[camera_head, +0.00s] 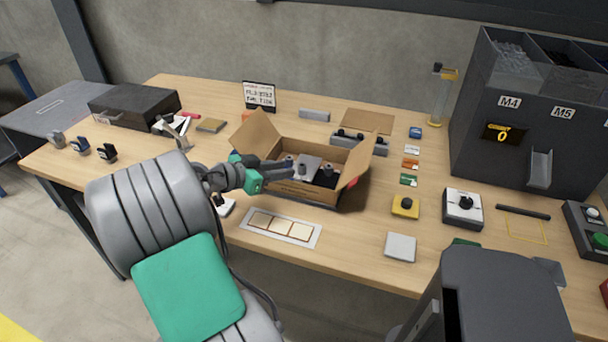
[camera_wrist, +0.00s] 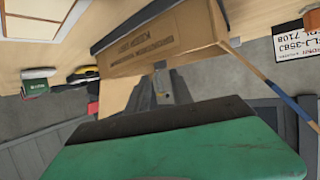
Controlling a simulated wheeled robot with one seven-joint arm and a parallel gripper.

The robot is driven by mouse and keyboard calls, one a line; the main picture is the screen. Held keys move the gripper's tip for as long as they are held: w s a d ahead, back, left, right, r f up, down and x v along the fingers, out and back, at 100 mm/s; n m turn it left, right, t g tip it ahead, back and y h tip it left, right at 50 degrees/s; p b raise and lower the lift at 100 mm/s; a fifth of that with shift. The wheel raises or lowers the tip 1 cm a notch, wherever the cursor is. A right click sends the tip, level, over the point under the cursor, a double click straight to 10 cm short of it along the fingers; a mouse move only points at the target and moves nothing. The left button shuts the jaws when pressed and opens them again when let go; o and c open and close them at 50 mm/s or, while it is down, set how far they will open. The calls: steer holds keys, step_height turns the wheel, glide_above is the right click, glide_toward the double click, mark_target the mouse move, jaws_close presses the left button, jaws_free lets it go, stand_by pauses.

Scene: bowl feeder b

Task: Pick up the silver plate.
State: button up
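A flat, pale silver-grey square plate (camera_head: 400,247) lies near the table's front edge, right of the cardboard box. A second silver-grey flat piece (camera_head: 308,164) with a dark knob-like part in front of it is inside the box; I cannot tell its full shape. My gripper (camera_head: 286,170) is at the left side of the box, its fingers pointing right. In the wrist view the two dark fingers (camera_wrist: 167,88) stand a little apart with a narrow gap, and I see nothing held. The green gripper body hides much below them.
The open cardboard box (camera_head: 308,192) has raised flaps and holds several dark parts. A white framed strip (camera_head: 281,229) lies before it. A yellow button block (camera_head: 405,206) and white knob box (camera_head: 462,208) stand to the right. A dark bin unit (camera_head: 530,120) stands at the back right.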

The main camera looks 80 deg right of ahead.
mark_target(298, 175)
steer(key=x, duration=0.7)
steer(key=shift+w+f+p, duration=0.2)
steer(key=shift+f+p, duration=0.15)
steer(key=shift+a, duration=0.1)
jaws_close()
